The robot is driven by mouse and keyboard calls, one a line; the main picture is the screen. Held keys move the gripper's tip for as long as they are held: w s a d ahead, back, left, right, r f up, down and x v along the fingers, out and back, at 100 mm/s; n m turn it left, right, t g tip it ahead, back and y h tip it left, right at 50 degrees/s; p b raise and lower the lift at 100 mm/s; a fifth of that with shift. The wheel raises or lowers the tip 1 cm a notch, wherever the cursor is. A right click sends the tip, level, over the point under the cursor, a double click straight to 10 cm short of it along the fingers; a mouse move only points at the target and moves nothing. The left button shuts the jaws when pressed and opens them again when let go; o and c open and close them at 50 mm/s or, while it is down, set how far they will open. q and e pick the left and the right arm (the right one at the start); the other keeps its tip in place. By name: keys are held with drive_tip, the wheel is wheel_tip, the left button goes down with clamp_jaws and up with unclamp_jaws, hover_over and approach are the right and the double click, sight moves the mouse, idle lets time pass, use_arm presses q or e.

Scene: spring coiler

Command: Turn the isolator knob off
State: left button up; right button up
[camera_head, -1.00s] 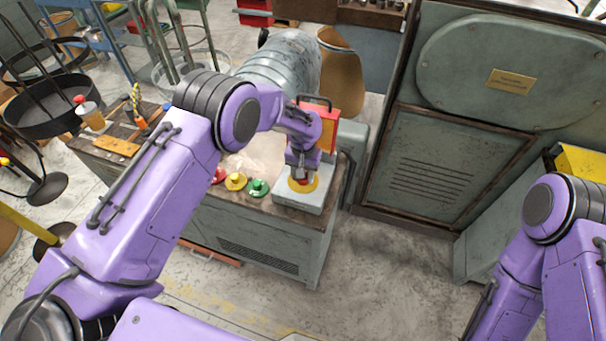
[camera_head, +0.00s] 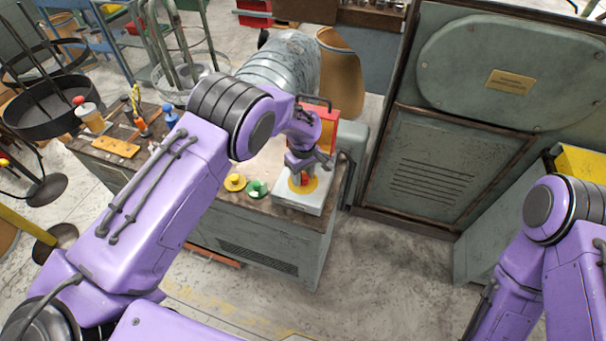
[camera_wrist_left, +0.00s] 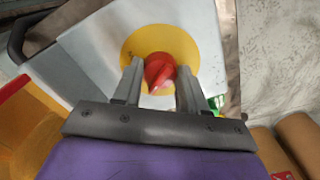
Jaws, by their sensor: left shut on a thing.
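The isolator knob (camera_wrist_left: 159,70) is red and sits on a round yellow plate (camera_wrist_left: 180,45) on top of a pale grey box. In the left wrist view it is between the two fingers of my left gripper (camera_wrist_left: 158,82), which is shut on it. In the head view the knob (camera_head: 304,179) shows as a small red patch below my left gripper (camera_head: 303,172), on the yellow disc of the grey box (camera_head: 298,199). My right arm shows at the right edge; its gripper is out of frame.

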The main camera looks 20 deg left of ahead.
sight(303, 175)
use_arm(q)
drive_tip(key=shift+w+n, duration=0.1)
drive_tip(key=shift+n, duration=1)
drive_tip(key=o, duration=1.1)
drive_tip(key=shift+c, duration=0.2)
wheel_tip(303, 175, up, 10)
drive_tip(key=b, duration=0.2)
drive_tip(key=shift+r+b, duration=0.25)
drive_tip(key=shift+b, duration=0.1)
